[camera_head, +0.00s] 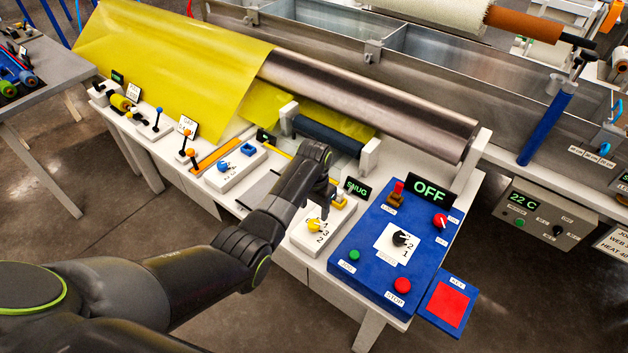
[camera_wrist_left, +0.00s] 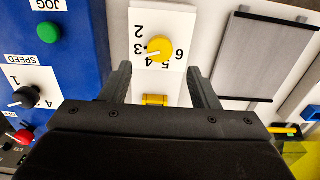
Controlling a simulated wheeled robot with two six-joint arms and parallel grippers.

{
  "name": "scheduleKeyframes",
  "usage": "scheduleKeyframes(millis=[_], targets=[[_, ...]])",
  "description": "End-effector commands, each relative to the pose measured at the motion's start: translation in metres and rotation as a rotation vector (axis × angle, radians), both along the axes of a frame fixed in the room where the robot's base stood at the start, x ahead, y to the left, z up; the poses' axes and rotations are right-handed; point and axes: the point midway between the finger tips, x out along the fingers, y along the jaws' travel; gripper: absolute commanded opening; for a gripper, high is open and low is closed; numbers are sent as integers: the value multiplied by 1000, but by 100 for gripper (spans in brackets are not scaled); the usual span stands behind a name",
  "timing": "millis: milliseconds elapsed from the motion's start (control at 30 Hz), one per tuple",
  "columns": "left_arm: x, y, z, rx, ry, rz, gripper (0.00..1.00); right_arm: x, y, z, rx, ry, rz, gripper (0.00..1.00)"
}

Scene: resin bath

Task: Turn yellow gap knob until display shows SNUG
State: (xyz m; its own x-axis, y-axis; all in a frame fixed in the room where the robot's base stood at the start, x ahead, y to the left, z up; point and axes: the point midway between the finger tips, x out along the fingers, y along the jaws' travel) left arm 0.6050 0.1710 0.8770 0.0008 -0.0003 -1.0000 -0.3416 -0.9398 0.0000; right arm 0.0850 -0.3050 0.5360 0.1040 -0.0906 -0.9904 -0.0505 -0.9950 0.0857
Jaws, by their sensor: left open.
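The yellow gap knob (camera_head: 314,224) sits on a white numbered plate (camera_head: 318,240) beside the blue control panel. It also shows in the left wrist view (camera_wrist_left: 160,48), with its pale pointer toward the lower left, near the 3 and 4. The small black display (camera_head: 357,189) behind the plate reads SNUG in green. My left gripper (camera_head: 325,210) is just above and behind the knob, apart from it. In the left wrist view the open fingers (camera_wrist_left: 163,80) are spread with nothing between them, and the knob lies beyond their tips. My right gripper is not in view.
The blue panel (camera_head: 360,262) has a black speed knob (camera_head: 400,238), green and red buttons, and a display reading OFF (camera_head: 430,191). A metal roller (camera_head: 370,100) and yellow sheet (camera_head: 170,65) lie behind. A blue knob (camera_head: 224,167) stands left.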

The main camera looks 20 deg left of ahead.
Motion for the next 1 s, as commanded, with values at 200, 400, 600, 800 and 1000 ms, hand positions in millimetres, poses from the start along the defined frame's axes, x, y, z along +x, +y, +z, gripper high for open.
scheduleKeyframes(millis=[200, 400, 600, 800, 1000], targets=[[1, 0, 44, 1, -4, 0, 55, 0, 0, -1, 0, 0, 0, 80], [1, 0, 81, 1, -4, 0, 55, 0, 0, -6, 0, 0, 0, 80], [0, 0, 100, 0, -1, 0, 55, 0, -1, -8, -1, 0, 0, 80], [0, 0, 104, 0, 0, 0, 55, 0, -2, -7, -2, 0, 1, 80], [0, 0, 104, 0, 0, 0, 55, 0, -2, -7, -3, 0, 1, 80]])
